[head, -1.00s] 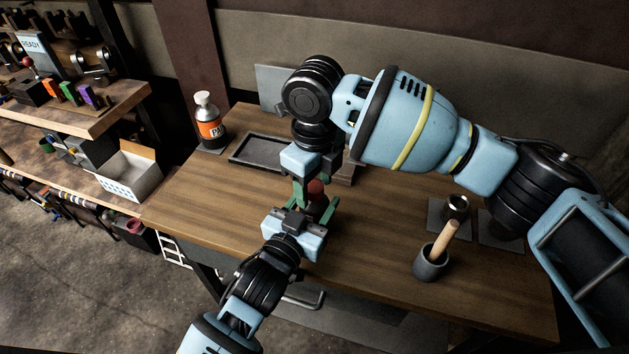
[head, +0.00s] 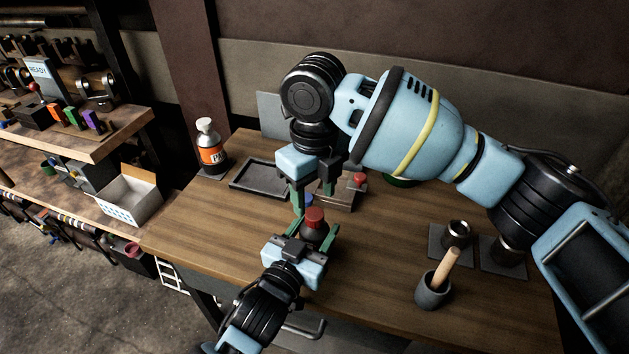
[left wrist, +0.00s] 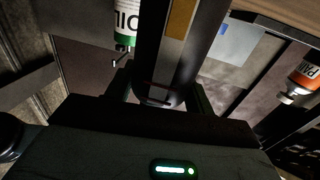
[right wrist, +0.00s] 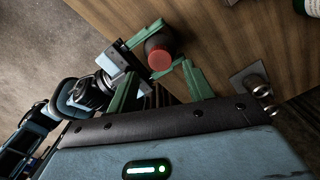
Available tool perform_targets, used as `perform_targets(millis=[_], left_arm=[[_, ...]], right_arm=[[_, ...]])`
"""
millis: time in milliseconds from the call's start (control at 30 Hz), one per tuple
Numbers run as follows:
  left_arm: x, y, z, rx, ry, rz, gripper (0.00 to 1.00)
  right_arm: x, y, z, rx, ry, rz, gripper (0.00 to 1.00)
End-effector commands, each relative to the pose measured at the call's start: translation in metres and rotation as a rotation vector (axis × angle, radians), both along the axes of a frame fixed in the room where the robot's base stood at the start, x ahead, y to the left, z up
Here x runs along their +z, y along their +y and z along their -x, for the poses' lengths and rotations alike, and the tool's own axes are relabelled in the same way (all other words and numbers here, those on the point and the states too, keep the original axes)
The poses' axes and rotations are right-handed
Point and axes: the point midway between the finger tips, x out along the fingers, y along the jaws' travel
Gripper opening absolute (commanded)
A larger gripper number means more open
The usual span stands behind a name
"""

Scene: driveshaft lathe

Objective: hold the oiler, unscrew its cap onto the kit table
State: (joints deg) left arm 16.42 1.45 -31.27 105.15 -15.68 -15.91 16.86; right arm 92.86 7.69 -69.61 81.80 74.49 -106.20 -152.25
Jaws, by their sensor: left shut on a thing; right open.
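The oiler (head: 313,232) is a dark, rounded bottle with a red cap (head: 315,215) on its top. My left gripper (head: 312,240) is shut around its body and holds it near the table's front edge. The oiler's dark body (left wrist: 165,50) also fills the middle of the left wrist view. My right gripper (head: 312,198) is open, pointing down just behind and above the cap, apart from it in the head view. The right wrist view shows the red cap (right wrist: 159,60) beyond the open green fingers. The kit table (head: 220,225) is brown wood.
An orange-labelled bottle (head: 210,150) and a dark tray (head: 258,178) stand at the back left. A red knob-like piece (head: 360,180) sits on a block behind my right gripper. A brush cup (head: 433,290) and metal cups (head: 457,234) stand right. The table's front left is clear.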

Motion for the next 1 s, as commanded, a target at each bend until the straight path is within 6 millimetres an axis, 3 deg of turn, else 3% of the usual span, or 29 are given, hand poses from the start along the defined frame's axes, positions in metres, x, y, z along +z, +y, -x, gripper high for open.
perform_targets(millis=[1000], left_arm=[[-0.001, 0.000, 0.000, 0.000, 0.001, 0.000, 0.00]], right_arm=[[0.018, 0.000, -0.001, -1.618, -0.001, -0.001, 0.52]])
